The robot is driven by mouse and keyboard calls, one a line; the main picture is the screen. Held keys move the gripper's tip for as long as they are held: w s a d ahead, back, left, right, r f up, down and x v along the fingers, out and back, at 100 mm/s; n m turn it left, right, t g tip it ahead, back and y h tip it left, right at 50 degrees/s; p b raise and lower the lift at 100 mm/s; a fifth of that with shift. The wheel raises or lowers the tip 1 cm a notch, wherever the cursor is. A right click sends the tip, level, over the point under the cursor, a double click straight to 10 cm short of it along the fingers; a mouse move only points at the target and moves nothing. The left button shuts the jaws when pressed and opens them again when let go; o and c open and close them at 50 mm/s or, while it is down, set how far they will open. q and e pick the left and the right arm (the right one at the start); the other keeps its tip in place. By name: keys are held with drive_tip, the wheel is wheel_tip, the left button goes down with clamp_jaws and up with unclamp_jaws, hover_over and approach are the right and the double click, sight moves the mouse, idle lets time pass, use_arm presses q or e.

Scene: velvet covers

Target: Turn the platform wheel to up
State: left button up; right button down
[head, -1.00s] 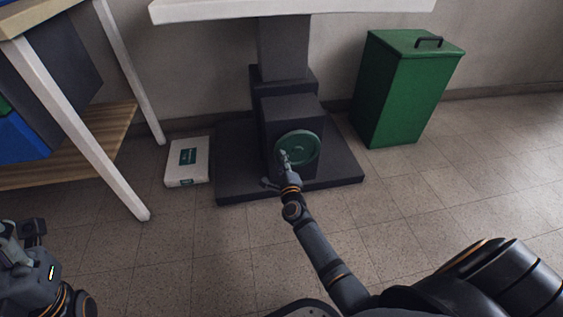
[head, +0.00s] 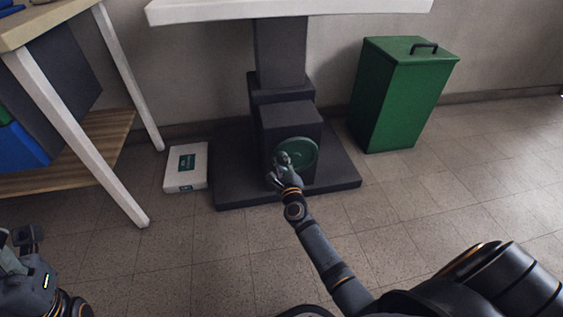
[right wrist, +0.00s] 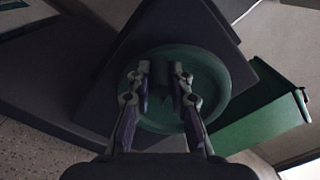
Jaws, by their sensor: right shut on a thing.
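The green platform wheel (head: 306,151) is a round disc on the front of a dark pedestal block (head: 290,117). My right gripper (head: 278,166) is at the wheel's left side in the head view and hides part of its rim. In the right wrist view the wheel (right wrist: 215,75) lies behind the two fingers. The white platform (head: 290,10) tops the pedestal. My left gripper (head: 22,243) is at the lower left, partly cut off; its jaw state is unclear.
A green lidded bin (head: 402,100) stands right of the pedestal's dark base (head: 335,180). A white box (head: 186,165) lies on the floor to the left. A table with a white leg (head: 75,130) and wooden shelf is at far left. The floor in front is clear.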

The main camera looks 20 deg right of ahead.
drive_tip(key=c, duration=1.2)
unclamp_jaws()
drive_tip(key=shift+d, duration=0.1)
drive_tip(key=shift+s, duration=0.1)
drive_tip(key=v, duration=1.2)
drive_tip(key=shift+r, duration=0.1)
